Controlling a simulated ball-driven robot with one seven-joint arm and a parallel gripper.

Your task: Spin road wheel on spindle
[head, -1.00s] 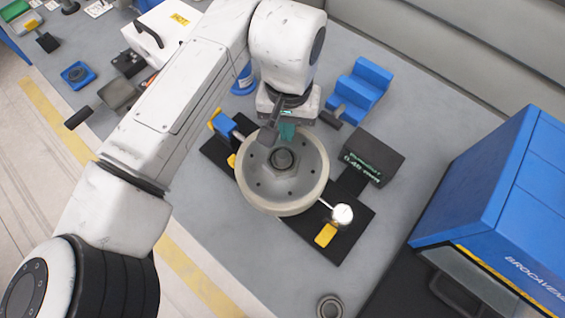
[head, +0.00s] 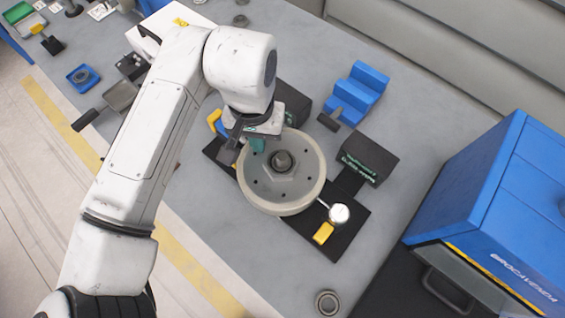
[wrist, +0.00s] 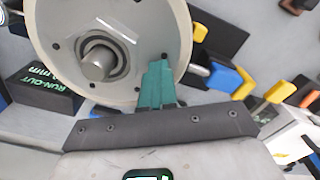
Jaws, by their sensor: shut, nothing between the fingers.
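The road wheel (head: 298,187) is a grey disc with a pale rim and several small holes. It sits on the spindle (head: 281,160), whose round end stands out of the hub. The wheel and spindle also show in the wrist view (wrist: 98,64). My gripper (head: 258,146) is at the wheel's upper left edge in the head view. Its green fingers (wrist: 157,85) are shut with nothing between them, and in the wrist view they overlap the wheel's face near the rim. I cannot tell if they touch it. The wheel hides part of the black base plate (head: 335,245).
A dial gauge (head: 339,214) with a probe stands close to the wheel's lower right, beside a yellow block (head: 323,233). A black run-out box (head: 369,158) is right of the wheel. A blue stepped block (head: 357,92) and blue cabinet (head: 480,200) stand further right. A ring (head: 327,303) lies in front.

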